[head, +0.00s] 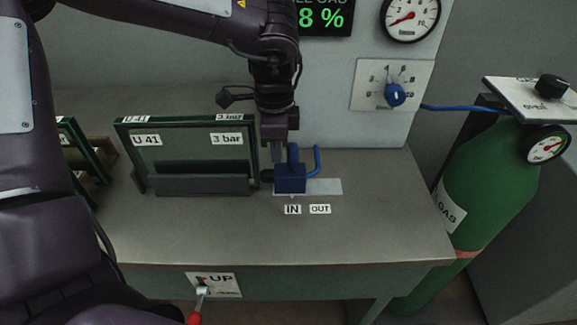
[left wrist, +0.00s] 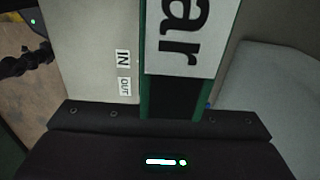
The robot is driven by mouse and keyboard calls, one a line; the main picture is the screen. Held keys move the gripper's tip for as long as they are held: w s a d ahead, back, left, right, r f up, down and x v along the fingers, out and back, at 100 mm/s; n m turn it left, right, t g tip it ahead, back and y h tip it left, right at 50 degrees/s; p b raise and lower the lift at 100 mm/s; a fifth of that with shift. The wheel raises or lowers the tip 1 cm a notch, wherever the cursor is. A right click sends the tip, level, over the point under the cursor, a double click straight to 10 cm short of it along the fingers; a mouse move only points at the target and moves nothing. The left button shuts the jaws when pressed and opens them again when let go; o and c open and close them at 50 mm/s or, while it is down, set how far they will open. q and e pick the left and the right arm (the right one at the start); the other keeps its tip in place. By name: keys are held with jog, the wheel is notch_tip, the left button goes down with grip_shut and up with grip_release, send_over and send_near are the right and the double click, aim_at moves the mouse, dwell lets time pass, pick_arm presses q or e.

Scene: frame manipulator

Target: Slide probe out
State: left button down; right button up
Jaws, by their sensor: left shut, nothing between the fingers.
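The probe is a dark blue block (head: 290,181) with an upright post, on a pale strip (head: 325,187) on the bench. It sits at the strip's left end, behind the IN label (head: 292,210); the OUT label (head: 320,209) is to its right. My left gripper (head: 275,158) points down, shut and empty, just left of the probe's post and by the right edge of a glass frame. I cannot tell whether it touches the probe. In the left wrist view the IN label (left wrist: 123,59) and OUT label (left wrist: 124,86) show, but not the probe or fingertips.
The glass frame (head: 190,165), labelled U 41 and 3 bar, stands in a dark holder left of the gripper. A blue-knobbed panel (head: 370,88) is behind right, with a green gas cylinder (head: 490,185) beyond the bench. The bench right of the strip (head: 385,190) is clear.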

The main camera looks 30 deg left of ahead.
aim_at(293, 145)
pick_arm(q)
jog(key=shift+w+d+b, duration=0.35)
jog(key=shift+w+d, duration=0.15)
jog(key=shift+d, duration=0.3)
jog(key=shift+w+d, duration=0.35)
jog(key=shift+d, duration=0.25)
jog(key=shift+w+d, duration=0.35)
jog(key=shift+d, duration=0.2)
jog(key=shift+w+d, duration=0.45)
jog(key=shift+d, duration=0.2)
jog(key=shift+s+a, duration=0.35)
jog(key=shift+a, duration=0.2)
jog(key=shift+s+a, duration=0.35)
jog(key=shift+a, duration=0.2)
jog(key=s+d+r+p, duration=0.2)
jog(key=d+r+p, duration=0.1)
jog(key=r, duration=0.5)
jog(key=shift+s+p, duration=0.3)
jog(key=shift+s, duration=0.1)
jog(key=shift+r, duration=0.1)
